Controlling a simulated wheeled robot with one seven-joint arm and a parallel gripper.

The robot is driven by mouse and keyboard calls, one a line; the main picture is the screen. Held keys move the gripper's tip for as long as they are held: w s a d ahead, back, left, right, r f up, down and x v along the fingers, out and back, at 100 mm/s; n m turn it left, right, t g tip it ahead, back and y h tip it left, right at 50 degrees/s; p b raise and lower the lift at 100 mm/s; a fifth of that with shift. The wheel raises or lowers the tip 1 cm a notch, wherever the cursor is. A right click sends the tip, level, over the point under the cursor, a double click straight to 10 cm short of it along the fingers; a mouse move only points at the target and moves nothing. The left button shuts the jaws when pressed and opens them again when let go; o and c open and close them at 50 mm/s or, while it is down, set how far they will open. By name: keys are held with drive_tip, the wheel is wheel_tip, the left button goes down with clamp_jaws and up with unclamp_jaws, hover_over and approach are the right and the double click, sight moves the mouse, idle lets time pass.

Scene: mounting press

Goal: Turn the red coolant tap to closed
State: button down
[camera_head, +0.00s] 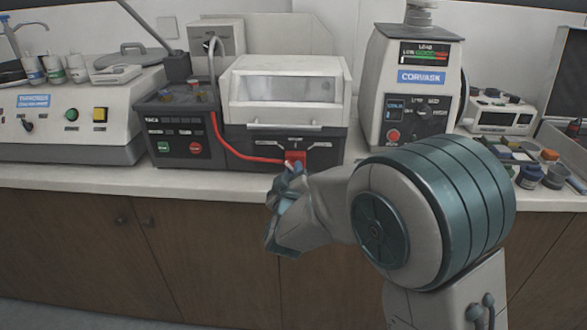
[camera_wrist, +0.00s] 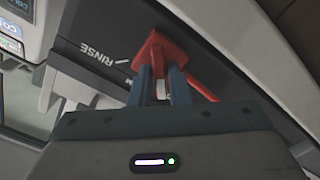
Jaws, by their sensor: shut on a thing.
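The red coolant tap (camera_head: 295,157) sits on the front face of the machine with the clear-lidded chamber (camera_head: 285,88). A red hose (camera_head: 232,149) runs to it from the left. In the wrist view the red tap (camera_wrist: 158,50) lies between the two fingers of my gripper (camera_wrist: 163,88), beside a printed RINSE label (camera_wrist: 97,54). The fingers are shut on the tap's handle. In the head view my gripper (camera_head: 291,172) reaches the tap from the front, and the arm hides part of the area to its right. Other labels near the tap are too small to read.
A control box with green and red buttons (camera_head: 180,135) stands left of the chamber. The mounting press (camera_head: 408,80) stands to the right. Small jars (camera_head: 530,175) and a tray crowd the counter's right end. The counter's front edge (camera_head: 200,182) runs just below the tap.

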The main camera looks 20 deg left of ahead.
drive_tip(key=shift+n, duration=0.5)
drive_tip(key=c, duration=1.4)
unclamp_jaws()
drive_tip(key=v, duration=1.4)
drive_tip(key=shift+w, duration=0.1)
drive_tip(key=shift+r+p, duration=0.1)
drive_tip(key=shift+p, duration=0.2)
